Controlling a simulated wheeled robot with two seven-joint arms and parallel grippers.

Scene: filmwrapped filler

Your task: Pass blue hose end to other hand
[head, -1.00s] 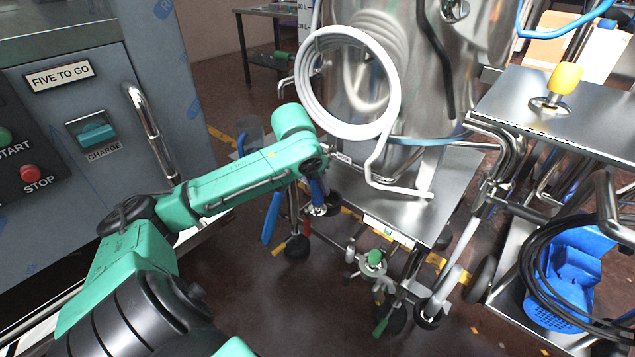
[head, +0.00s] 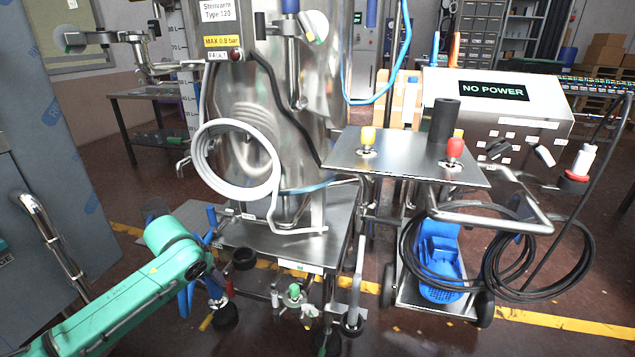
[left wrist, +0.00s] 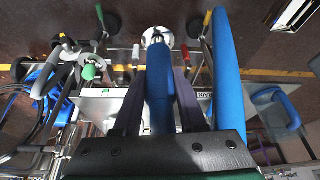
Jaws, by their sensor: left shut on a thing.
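The blue hose end (left wrist: 159,75), with a round silver fitting at its tip, lies between the two fingers of my left gripper (left wrist: 160,88) in the left wrist view. The gripper is shut on it. In the head view my left gripper (head: 213,286) is at lower left, pointing down beside the steel tank's cart, and is partly hidden by its own wrist. The silver tip shows small below it. Another length of blue hose (left wrist: 226,65) runs to the right of the gripper in the left wrist view. My right gripper is in neither view.
The steel tank (head: 320,100) on its cart carries a coiled white hose (head: 203,175). A steel table (head: 400,160) with yellow and red knobs stands to its right. A trolley with black cable coils (head: 500,280) and a blue bin (head: 438,262) is at right.

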